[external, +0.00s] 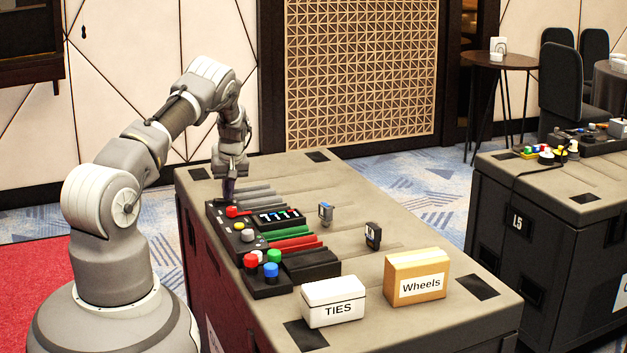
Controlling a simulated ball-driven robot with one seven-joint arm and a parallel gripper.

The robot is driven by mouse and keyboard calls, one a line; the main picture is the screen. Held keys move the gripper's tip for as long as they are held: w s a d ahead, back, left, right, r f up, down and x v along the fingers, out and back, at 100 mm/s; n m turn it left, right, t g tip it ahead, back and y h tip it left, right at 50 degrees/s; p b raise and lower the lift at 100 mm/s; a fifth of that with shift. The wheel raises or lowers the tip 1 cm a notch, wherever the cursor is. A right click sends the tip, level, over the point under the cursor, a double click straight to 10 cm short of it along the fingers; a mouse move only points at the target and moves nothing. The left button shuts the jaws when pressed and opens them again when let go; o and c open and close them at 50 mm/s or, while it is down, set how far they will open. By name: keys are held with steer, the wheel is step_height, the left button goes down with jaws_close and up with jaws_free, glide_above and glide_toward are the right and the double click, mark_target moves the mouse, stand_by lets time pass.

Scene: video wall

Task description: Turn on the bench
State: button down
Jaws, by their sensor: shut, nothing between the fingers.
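The bench (405,301) is a dark case with a grey top. A black control panel (222,236) lies along its left edge, with a red button (231,211), a grey button (247,236) and a display (280,218) showing light blue characters. A lower black block holds another red button (250,260), a green button (274,256) and a blue button (271,270). My gripper (228,199) points down, shut and empty, at the panel's far end, close to the first red button. I cannot tell whether it touches the panel.
A white box labelled TIES (334,301) and a tan box labelled Wheels (418,278) stand at the near end. Two small upright devices (326,213) (373,236) stand mid-top. Grey, red, green and black bars lie beside the panel. A second bench (490,215) is at right.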

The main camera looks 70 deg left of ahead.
steer(key=shift+s+r, duration=0.2)
steer(key=shift+s, duration=0.55)
steer(key=shift+r, duration=0.1)
steer(key=w+a+p+v, duration=0.1)
steer(key=p+v, duration=0.4)
steer(key=v, duration=0.8)
steer(key=shift+w+r, duration=0.3)
steer(key=shift+w, duration=0.4)
